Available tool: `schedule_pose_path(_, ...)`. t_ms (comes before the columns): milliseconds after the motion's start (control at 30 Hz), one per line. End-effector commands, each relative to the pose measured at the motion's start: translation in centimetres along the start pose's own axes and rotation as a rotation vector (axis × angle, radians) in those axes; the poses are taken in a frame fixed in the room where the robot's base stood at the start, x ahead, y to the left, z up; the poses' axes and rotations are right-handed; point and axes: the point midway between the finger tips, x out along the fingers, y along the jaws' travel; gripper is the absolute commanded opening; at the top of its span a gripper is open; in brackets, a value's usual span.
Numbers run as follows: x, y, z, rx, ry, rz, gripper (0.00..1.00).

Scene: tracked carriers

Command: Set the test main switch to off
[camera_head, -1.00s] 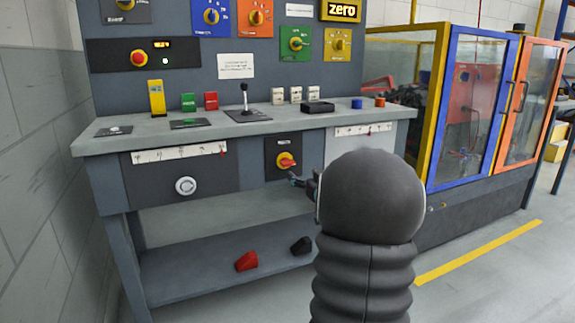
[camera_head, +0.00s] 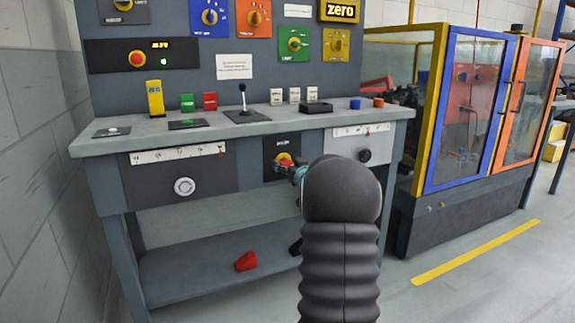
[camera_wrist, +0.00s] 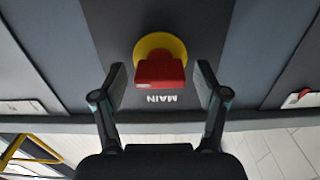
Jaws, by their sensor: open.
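The main switch (camera_wrist: 160,62) is a red handle on a round yellow base, on a dark panel in the front of the bench. In the wrist view the word MAIN appears upside down beside it. The same switch (camera_head: 284,158) shows small in the head view, partly covered by my gripper. My gripper (camera_wrist: 160,75) is open, with one finger on either side of the red handle and gaps visible on both sides. In the head view my gripper (camera_head: 296,172) is at the switch panel; whether it touches the handle cannot be told.
The grey bench top (camera_head: 330,121) holds a black lever (camera_head: 243,97) and several small blocks above the switch. A red block (camera_head: 246,262) lies on the lower shelf. A glazed cabinet (camera_head: 470,115) with blue and orange doors stands at the right.

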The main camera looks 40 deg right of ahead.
Motion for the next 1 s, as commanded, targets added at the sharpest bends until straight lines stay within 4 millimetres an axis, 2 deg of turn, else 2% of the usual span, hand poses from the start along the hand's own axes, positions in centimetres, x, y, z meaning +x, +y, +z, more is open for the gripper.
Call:
schedule_pose_path(67, -0.01, -0.01, 0.0, 0.0, 0.0, 0.0, 0.7)
schedule_pose_path(200, -0.03, -0.01, 0.0, 0.0, 0.0, 0.0, 0.35)
schedule_pose_path(300, -0.03, 0.0, -0.01, 0.0, 0.0, 0.0, 0.13)
schedule_pose_path(667, -0.03, -0.01, 0.11, -0.046, 0.001, 0.0, 0.13)
schedule_pose_path(1000, -0.03, -0.15, 0.3, -0.28, 0.002, 0.0, 0.13)
